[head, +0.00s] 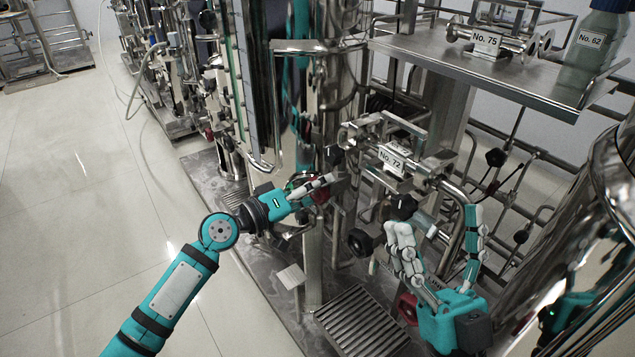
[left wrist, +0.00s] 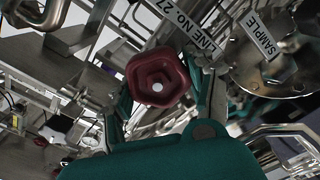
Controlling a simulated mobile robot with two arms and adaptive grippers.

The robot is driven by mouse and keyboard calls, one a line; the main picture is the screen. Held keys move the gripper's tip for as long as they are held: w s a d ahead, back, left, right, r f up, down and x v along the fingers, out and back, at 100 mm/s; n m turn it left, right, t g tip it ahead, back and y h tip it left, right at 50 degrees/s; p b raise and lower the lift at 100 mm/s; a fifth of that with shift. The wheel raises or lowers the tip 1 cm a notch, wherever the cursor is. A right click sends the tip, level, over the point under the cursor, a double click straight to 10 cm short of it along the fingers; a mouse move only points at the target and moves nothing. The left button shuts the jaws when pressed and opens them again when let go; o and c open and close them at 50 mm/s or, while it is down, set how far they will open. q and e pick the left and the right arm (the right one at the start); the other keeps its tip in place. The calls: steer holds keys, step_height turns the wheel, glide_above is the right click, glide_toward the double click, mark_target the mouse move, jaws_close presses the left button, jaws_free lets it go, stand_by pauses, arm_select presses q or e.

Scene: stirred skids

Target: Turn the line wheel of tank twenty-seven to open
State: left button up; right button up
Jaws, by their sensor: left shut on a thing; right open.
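The dark red line wheel (left wrist: 158,80) sits between the two fingers of my left gripper (left wrist: 163,98) in the left wrist view, with a tag reading "LINE NO. 27" (left wrist: 172,22) just above it. In the head view my left gripper (head: 318,184) reaches in from the left and is shut on this red wheel (head: 321,196), which is partly hidden by the fingers. How far the wheel is turned cannot be told. My right gripper (head: 437,228) is open and empty, fingers spread upward, in front of the pipework at the right.
A "SAMPLE" tag (left wrist: 261,37) hangs on a nearby round steel fitting. A black knob (head: 361,242) and another red wheel (head: 407,309) are near my right gripper. A steel shelf (head: 510,90) juts out above right. Clear floor (head: 75,190) lies left.

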arm_select(q)
steer(key=shift+w+a+n+p, duration=0.1)
steer(key=shift+n+p, duration=0.2)
steer(key=shift+n, duration=0.6)
arm_select(e)
steer(key=shift+w+a+f+g+h, duration=0.2)
steer(key=shift+w+f+g+h, duration=0.4)
steer(key=shift+w+f+g, duration=0.6)
arm_select(q)
steer(key=o, duration=1.2)
steer(key=shift+f, duration=0.1)
arm_select(e)
steer(key=shift+w, duration=0.1)
arm_select(q)
steer(key=v, duration=1.2)
